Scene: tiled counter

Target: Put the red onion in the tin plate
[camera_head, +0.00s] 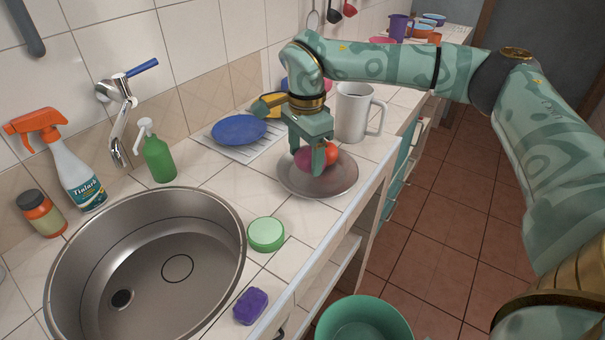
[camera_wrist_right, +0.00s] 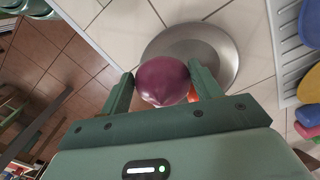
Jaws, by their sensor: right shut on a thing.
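The red onion (camera_head: 302,159) is a round purple bulb. My right gripper (camera_head: 311,158) is shut on it, with one finger on each side, as the right wrist view shows the onion (camera_wrist_right: 162,82) between the fingers. The tin plate (camera_head: 318,187) is a round grey dish on the counter near its front edge. The onion is over the plate; I cannot tell whether it touches it. In the right wrist view the plate (camera_wrist_right: 205,45) lies beyond the onion. My left gripper is not in view.
An orange-red round thing (camera_head: 332,153) shows beside the onion at the plate, partly hidden. A white mug (camera_head: 353,112) stands close behind. A blue plate (camera_head: 239,130) lies on a rack to the left. A green round container (camera_head: 266,234) and the sink (camera_head: 200,285) are nearer.

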